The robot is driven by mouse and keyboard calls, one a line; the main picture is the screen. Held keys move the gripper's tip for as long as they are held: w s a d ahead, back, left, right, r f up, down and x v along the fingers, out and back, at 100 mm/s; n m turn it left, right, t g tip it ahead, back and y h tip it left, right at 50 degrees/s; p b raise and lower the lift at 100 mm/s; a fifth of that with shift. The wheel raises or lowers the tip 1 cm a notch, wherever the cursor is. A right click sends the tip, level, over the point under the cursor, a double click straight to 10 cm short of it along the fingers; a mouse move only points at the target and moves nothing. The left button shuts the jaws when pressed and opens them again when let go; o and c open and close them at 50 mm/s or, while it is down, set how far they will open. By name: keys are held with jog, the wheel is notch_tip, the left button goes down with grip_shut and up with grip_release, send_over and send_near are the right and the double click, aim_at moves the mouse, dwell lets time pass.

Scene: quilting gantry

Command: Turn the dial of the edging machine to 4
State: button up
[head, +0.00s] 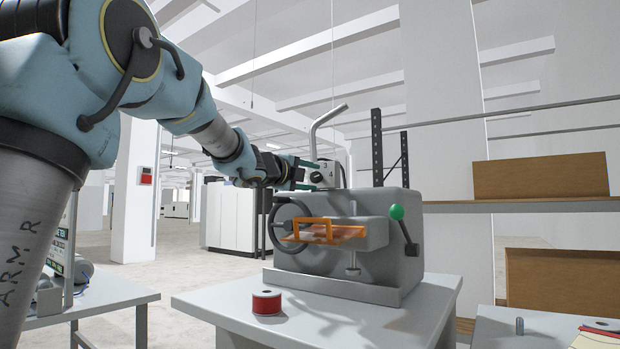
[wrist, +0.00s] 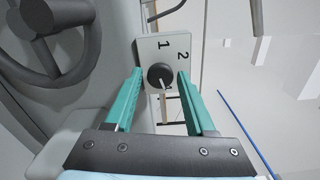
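The edging machine (head: 345,245) is a grey block on a white table, with a handwheel (head: 290,226) and an orange guard (head: 325,231). Its dial panel (head: 331,173) stands above the machine at the back. In the wrist view the dial (wrist: 160,76) is a round dark knob on a pale plate. Numerals 1 and 2 are readable there; its pale pointer mark points down in the picture, away from both. My gripper (wrist: 159,72) is open, its teal fingers on either side of the knob with visible gaps. In the head view my gripper (head: 305,174) is at the panel, partly covering it.
A red thread spool (head: 267,302) stands on the table's front left. Shelves with cardboard boxes (head: 541,176) are at right. The table's front right is clear.

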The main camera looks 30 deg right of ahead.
jog(key=shift+o, duration=1)
jog(key=b+v, duration=0.1)
jog(key=v, duration=0.9)
jog(key=shift+s+a, duration=0.15)
jog(key=shift+a, duration=0.25)
